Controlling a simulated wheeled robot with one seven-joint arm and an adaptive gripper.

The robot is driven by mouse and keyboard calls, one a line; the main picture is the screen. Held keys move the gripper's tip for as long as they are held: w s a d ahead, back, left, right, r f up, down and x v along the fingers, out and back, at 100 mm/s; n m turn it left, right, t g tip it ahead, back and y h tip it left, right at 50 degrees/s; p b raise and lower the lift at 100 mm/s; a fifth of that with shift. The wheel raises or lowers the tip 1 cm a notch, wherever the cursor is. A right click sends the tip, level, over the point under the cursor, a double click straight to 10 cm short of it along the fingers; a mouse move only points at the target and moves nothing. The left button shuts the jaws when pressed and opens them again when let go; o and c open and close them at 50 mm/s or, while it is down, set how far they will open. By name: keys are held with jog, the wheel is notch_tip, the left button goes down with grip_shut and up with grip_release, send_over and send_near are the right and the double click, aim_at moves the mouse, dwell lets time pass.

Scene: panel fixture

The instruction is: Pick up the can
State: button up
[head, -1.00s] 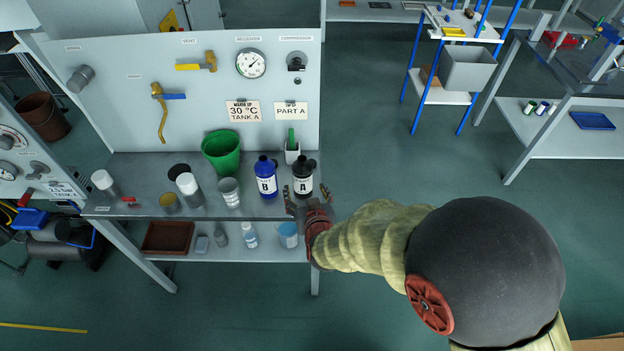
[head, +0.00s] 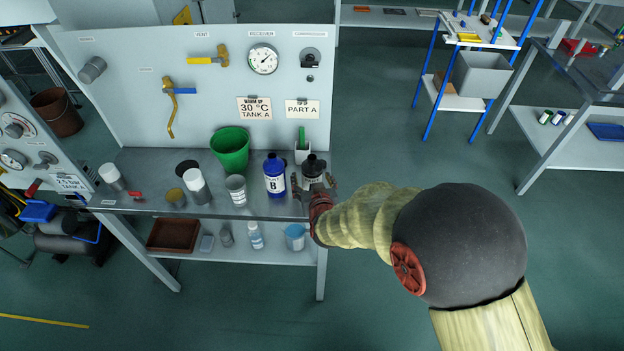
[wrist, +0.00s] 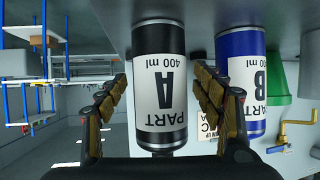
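The black can (head: 313,168) labelled PART A stands on the grey bench top near its right end. In the wrist view the can (wrist: 159,90) is upside down in the picture and lies between the two fingers. My gripper (head: 314,188) is open, with one finger on each side of the can. A small gap shows between the fingers (wrist: 163,92) and the can's sides in the wrist view. In the head view my gripper hides the can's lower part.
A blue PART B can (head: 274,177) stands close on the left. A white holder with a green item (head: 302,150) and a green bucket (head: 231,148) stand behind. Several cups and cylinders are further left. The panel (head: 150,100) rises behind; floor to the right is open.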

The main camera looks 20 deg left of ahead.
jog(key=shift+c, duration=1.2)
jog(key=c, duration=1.4)
